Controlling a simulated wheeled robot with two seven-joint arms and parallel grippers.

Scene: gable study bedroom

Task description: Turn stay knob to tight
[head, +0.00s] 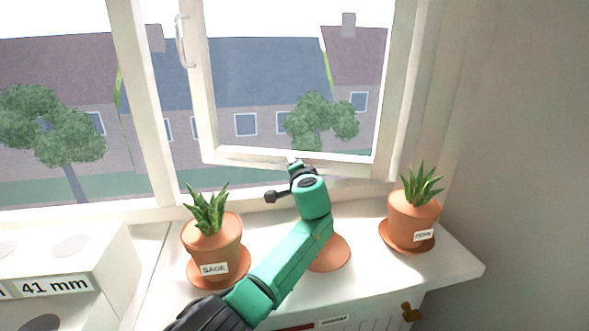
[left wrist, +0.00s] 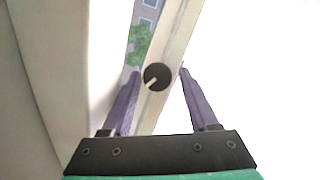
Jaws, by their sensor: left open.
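The stay knob (left wrist: 157,76) is a round black knob with a white pointer mark, on a pale bar in the left wrist view. The mark points to the lower left. My left gripper (left wrist: 160,70) is open, with one purple finger on each side of the knob; I cannot tell whether either touches it. In the head view my green left arm reaches up to the lower rail of the window sash (head: 290,158). There the fingers and the knob are mostly hidden behind my wrist. My right gripper is not in view.
A potted plant labelled SAGE (head: 212,240) stands left of my arm on the sill (head: 455,262). Another potted plant (head: 413,218) stands to the right. An orange saucer (head: 330,254) lies partly behind my arm. A white box marked 41 mm (head: 105,262) is at the left.

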